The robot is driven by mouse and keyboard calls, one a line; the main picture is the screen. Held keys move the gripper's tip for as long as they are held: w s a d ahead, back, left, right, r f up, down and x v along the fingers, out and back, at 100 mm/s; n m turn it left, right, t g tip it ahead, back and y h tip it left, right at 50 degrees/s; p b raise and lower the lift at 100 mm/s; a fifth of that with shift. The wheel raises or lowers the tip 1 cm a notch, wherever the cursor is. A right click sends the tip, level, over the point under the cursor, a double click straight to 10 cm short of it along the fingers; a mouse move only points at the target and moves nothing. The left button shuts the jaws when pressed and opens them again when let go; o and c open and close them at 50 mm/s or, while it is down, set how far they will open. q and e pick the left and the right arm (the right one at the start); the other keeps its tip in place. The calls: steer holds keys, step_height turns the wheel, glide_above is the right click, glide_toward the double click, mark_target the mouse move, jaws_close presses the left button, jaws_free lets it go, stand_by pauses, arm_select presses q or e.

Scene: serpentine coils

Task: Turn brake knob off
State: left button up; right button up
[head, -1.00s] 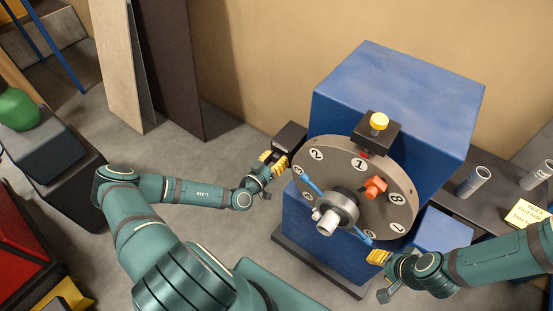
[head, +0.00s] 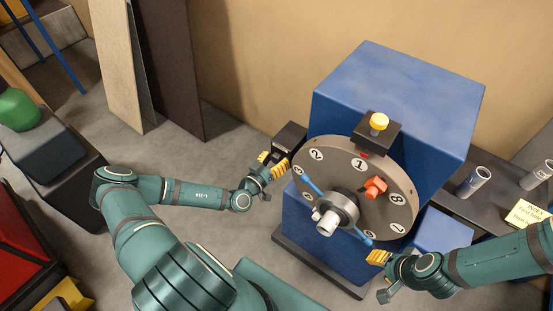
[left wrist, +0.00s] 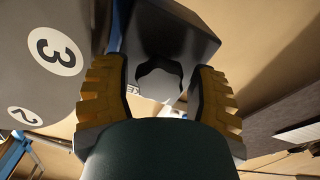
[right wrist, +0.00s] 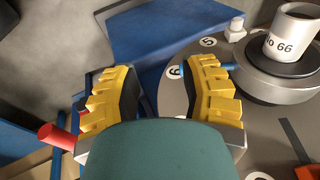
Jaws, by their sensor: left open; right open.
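A dark, many-sided knob (left wrist: 160,78) sits on a black box (left wrist: 168,30) in the left wrist view; I take it to be the brake knob. In the head view the black box (head: 290,137) is at the left side of the blue machine, and the knob is hidden there. My left gripper (head: 272,166) is open beside the box. In the left wrist view its yellow fingers (left wrist: 160,100) stand either side of the knob, with gaps showing. My right gripper (head: 379,257) is open and empty near the dial's lower right edge.
The blue machine (head: 400,95) carries a round numbered dial (head: 335,160) with a hub, blue handles and a red block (head: 375,187). A dark bench with metal tubes (head: 473,181) is at right.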

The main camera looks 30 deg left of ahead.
arm_select(q)
steer(key=s, duration=1.1)
steer(key=shift+s+a, duration=0.35)
steer(key=shift+a, duration=0.1)
